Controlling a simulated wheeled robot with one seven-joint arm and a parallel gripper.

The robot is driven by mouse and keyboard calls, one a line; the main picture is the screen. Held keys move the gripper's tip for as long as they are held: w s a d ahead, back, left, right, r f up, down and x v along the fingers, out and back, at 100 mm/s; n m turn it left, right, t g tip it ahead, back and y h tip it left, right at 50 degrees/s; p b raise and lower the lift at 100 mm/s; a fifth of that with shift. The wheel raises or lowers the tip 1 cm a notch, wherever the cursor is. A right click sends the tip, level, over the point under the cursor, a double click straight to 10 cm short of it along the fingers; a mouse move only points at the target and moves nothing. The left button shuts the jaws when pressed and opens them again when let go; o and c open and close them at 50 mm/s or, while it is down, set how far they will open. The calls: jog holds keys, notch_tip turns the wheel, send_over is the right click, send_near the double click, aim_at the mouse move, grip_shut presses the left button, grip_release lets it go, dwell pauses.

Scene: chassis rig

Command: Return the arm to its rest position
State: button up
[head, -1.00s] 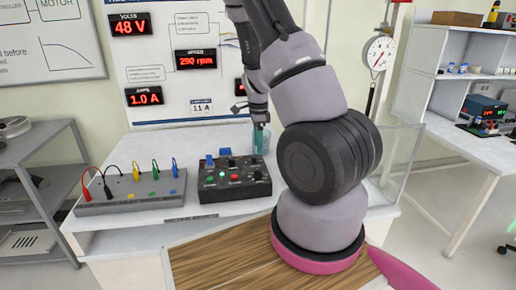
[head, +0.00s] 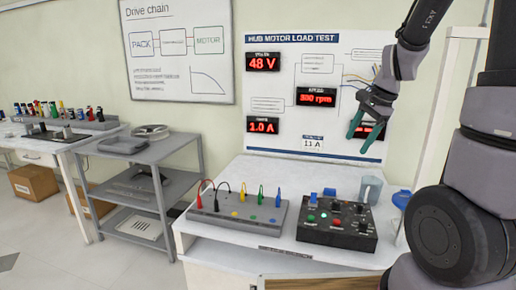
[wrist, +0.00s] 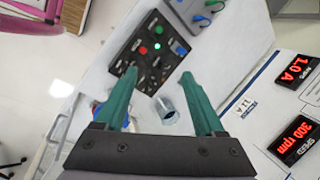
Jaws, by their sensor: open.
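My gripper (head: 360,134) is raised in front of the load-test board at the right of the head view. Its two teal fingers are apart with nothing between them. In the wrist view my gripper (wrist: 158,76) points down toward the bench, also open and empty. My arm is folded at the right edge of the head view, its upper links partly cut off. The fingers look clear of the bench and everything on it.
A black control box (head: 337,233) with a lit green button, a grey terminal block (head: 236,218) with coloured leads and a grey cup (head: 370,189) stand on the white bench (head: 203,232). The load-test board (head: 318,120) is behind. A grey shelf (head: 160,156) stands at left.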

jog(key=s+a+r+n+t, duration=0.2)
jog(key=s+r+n, duration=0.2)
jog(key=s+r, duration=0.3)
jog(key=s+a+r+n+t, duration=0.2)
jog(key=s+r+n, duration=0.3)
jog(key=s+r, duration=0.2)
jog(key=shift+s+a+r+n+h, duration=0.25)
jog(key=shift+s+n+h, duration=0.05)
jog(key=shift+s, duration=0.55)
